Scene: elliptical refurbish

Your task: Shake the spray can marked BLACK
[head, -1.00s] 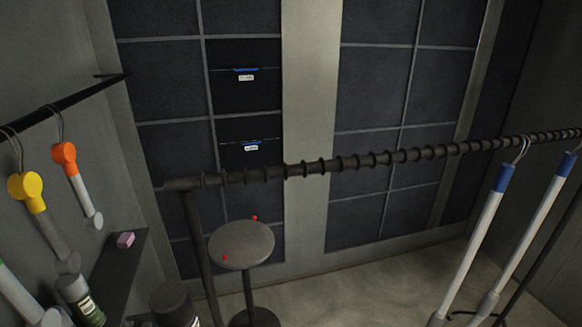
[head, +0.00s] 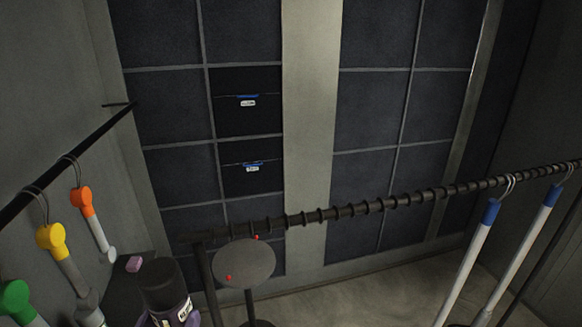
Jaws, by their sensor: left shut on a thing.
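A spray can (head: 163,287) with a black cap stands out at the bottom left in the head view. It has a dark body with a small white label, whose text is too small to read surely. My left gripper (head: 168,318) is shut on the can's body at the bottom edge of the picture, and only a small part of it shows. The can's lower part is hidden or out of the picture. My right gripper is not in view.
Handles with green, yellow (head: 51,237) and orange (head: 82,202) ends hang at the left. A pink block (head: 134,264) lies on a dark shelf. Two blue-topped white poles (head: 473,250) hang at the right.

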